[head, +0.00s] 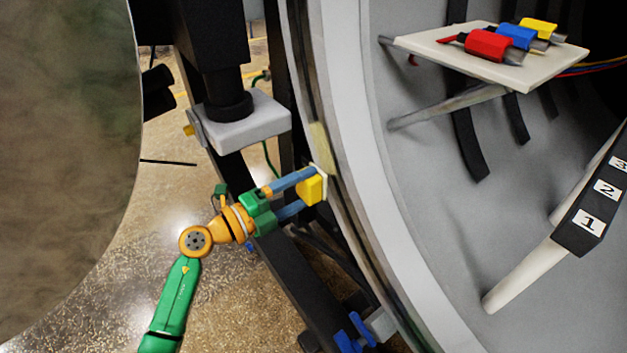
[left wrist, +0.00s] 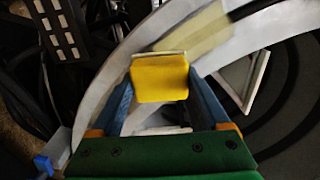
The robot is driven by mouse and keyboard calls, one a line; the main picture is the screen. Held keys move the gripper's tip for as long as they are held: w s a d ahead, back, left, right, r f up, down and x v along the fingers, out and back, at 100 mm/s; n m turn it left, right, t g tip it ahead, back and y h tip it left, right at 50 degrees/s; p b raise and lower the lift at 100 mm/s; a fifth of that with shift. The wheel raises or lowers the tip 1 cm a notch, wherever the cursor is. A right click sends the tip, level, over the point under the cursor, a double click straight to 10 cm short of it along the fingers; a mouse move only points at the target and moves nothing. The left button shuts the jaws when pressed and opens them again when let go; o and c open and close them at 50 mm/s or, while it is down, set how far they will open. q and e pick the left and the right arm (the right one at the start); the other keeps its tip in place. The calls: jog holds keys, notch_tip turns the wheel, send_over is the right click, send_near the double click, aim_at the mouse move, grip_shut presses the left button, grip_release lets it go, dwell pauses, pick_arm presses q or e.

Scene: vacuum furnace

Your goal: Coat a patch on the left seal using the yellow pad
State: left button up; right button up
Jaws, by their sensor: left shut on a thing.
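My left gripper (head: 312,186) has blue fingers and is shut on the yellow pad (head: 314,191), a small block with a pale face toward the furnace rim. In the left wrist view the pad (left wrist: 160,80) sits between the two fingertips, its pale edge at the rim. The left seal (head: 300,60) is a dark band along the round rim of the furnace. A pale yellowish patch (head: 320,140) shows on the seal just above the pad; it also shows in the left wrist view (left wrist: 200,32). I cannot tell whether the pad touches the seal. My right gripper is not in view.
Inside the furnace, a white shelf (head: 450,45) carries red, blue and yellow connectors. A black bar numbered 1 to 3 (head: 572,236) is at the right. A large round brownish surface (head: 60,150) fills the left. A grey block on a black frame (head: 245,122) stands close behind the gripper.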

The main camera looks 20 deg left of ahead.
pick_arm(q)
jog(key=shift+v, duration=1.55)
jog(key=shift+v, duration=1.55)
